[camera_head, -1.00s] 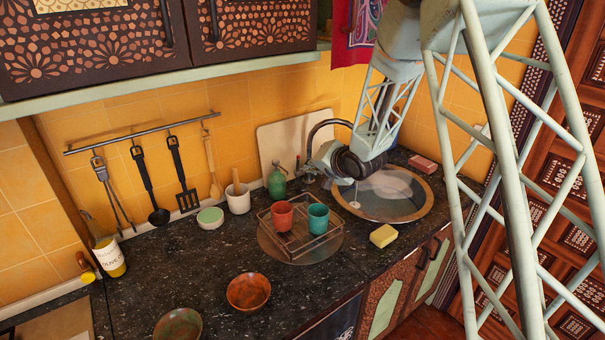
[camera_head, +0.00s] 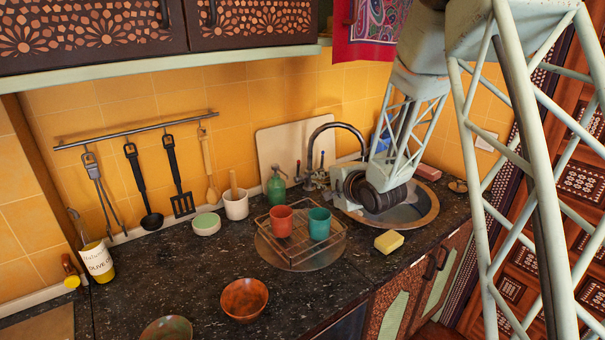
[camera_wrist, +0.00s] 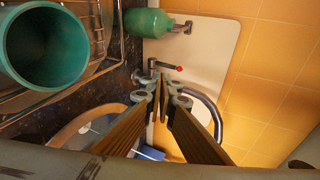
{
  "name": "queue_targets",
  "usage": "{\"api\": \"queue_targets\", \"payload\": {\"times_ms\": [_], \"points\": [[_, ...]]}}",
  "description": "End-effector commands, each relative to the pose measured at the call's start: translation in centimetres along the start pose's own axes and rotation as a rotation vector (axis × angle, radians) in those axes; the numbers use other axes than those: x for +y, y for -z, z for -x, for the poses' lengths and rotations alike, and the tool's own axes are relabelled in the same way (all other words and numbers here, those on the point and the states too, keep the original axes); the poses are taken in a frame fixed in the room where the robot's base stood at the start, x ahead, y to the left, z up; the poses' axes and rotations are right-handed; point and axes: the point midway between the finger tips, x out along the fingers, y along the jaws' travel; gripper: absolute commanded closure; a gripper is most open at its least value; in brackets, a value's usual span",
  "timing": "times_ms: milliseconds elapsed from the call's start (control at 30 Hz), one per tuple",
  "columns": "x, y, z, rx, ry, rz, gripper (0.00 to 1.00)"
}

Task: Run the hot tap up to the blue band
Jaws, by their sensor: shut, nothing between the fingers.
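The tap has a dark curved spout (camera_head: 337,126) rising behind the round, copper-rimmed sink (camera_head: 428,213). Its handles (camera_head: 309,180) stand at the spout's left. In the wrist view a red-tipped lever (camera_wrist: 168,67) lies just beyond my fingertips, with the spout (camera_wrist: 207,108) to their right. My gripper (camera_wrist: 163,92) is shut and empty, close to the tap fittings; I cannot tell whether it touches them. My wrist hides part of the basin in the head view. I cannot make out a blue band; a blue patch (camera_wrist: 150,153) shows low in the wrist view.
A wire rack (camera_head: 291,259) holds a red cup (camera_head: 279,221) and a teal cup (camera_head: 319,224) left of the sink. A green bottle (camera_head: 277,187) and a pale board (camera_head: 285,148) stand near the tap. A yellow sponge (camera_head: 389,242) lies in front of the sink.

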Motion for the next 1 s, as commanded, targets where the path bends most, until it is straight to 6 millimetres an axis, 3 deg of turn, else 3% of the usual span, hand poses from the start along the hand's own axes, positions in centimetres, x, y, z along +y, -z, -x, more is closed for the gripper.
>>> {"api": "queue_targets", "payload": {"times_ms": [467,1000], "points": [[0.0,0.0,-0.8,0.0,0.0,0.003,1.0],[0.1,-0.1,-6.8,-0.001,0.0,0.004,1.0]]}}
